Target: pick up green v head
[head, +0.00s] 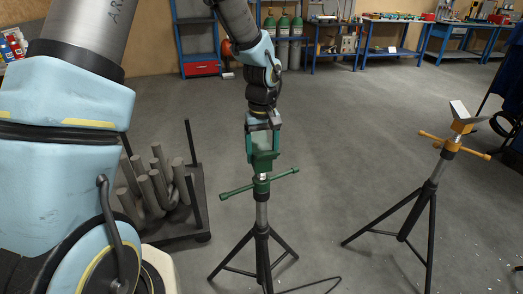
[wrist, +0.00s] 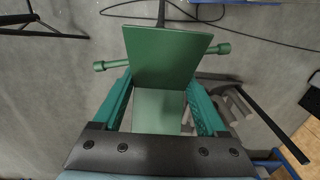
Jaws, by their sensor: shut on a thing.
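The green V head (head: 264,162) is at the top of a dark tripod stand with a green cross handle (head: 261,187), at the centre of the head view. In the wrist view the V head's two flat green plates (wrist: 165,55) fill the space in front of my gripper. My gripper (head: 263,142) comes down from above and is shut on the V head. Its teal fingers (wrist: 160,100) lie along both sides of the plates. The V head is directly above the handle; I cannot tell whether it still rests on the stand.
An orange V-head tripod stand (head: 437,170) stands to the right. A dark cart with several grey cylinders (head: 160,185) is to the left, close to the green stand. Blue workbenches (head: 390,38) line the back wall. The floor between is open, with a cable near the tripod.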

